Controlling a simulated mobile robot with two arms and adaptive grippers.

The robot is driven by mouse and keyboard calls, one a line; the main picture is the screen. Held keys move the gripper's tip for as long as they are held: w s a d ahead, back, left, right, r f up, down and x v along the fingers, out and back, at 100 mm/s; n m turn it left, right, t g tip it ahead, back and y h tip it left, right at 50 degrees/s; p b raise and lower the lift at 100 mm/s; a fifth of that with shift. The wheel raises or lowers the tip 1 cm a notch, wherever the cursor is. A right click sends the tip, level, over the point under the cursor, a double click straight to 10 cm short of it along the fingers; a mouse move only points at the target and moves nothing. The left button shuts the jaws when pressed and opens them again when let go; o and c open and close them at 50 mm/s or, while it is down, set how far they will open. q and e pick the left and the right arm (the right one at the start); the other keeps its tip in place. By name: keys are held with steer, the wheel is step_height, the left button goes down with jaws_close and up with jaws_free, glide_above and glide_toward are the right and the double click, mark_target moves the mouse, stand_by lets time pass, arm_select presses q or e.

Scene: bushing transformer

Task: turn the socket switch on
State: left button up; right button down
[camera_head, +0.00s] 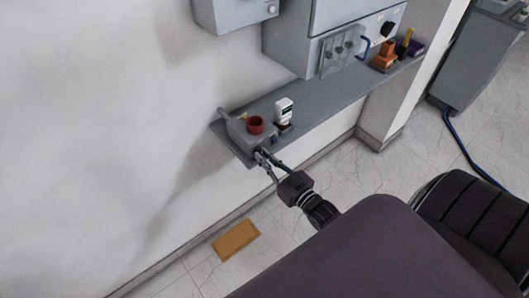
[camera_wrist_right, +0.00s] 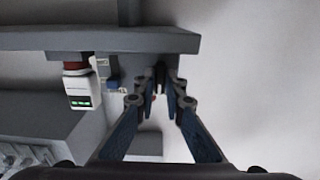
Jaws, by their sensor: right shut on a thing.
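In the right wrist view the fingertips (camera_wrist_right: 161,84) meet around a small dark part at the shelf's end, which appears to be the socket switch. The fingers hide most of it, so its setting cannot be told. My left gripper is out of view.
A white device (camera_head: 284,111) stands beside the socket box; its green display shows in the right wrist view (camera_wrist_right: 82,101). Orange and dark items (camera_head: 386,56) sit at the shelf's (camera_head: 335,93) far end. Grey cabinets hang above. A brown mat (camera_head: 236,240) lies on the floor.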

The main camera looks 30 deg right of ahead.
steer(key=shift+f, duration=0.15)
steer(key=c, duration=2.3)
jaws_free()
steer(key=shift+s, duration=0.15)
steer(key=s+d, duration=0.1)
steer(key=s, duration=1.1)
steer(key=shift+w, duration=0.1)
